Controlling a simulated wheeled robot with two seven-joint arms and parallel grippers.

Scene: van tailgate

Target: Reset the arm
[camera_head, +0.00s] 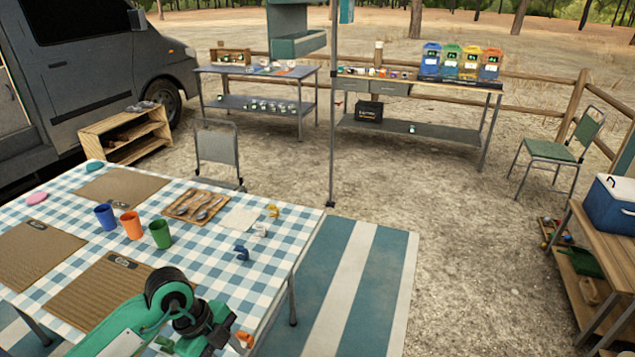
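My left arm, green and black, comes in from the bottom left over the near edge of the checked table (262,270). Its wrist end, with the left gripper (222,338), is low in the picture at the table's near right part. The fingers are too small and hidden to tell whether they are open or shut. A small orange piece (244,339) shows right beside that end; I cannot tell whether it is held or lies on the table. My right arm and gripper are not in view.
The table holds blue (105,217), orange (131,225) and green (160,234) cups, brown placemats (122,188), a cutlery tray (196,206) and small clips (242,252). A chair (217,150) stands behind.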

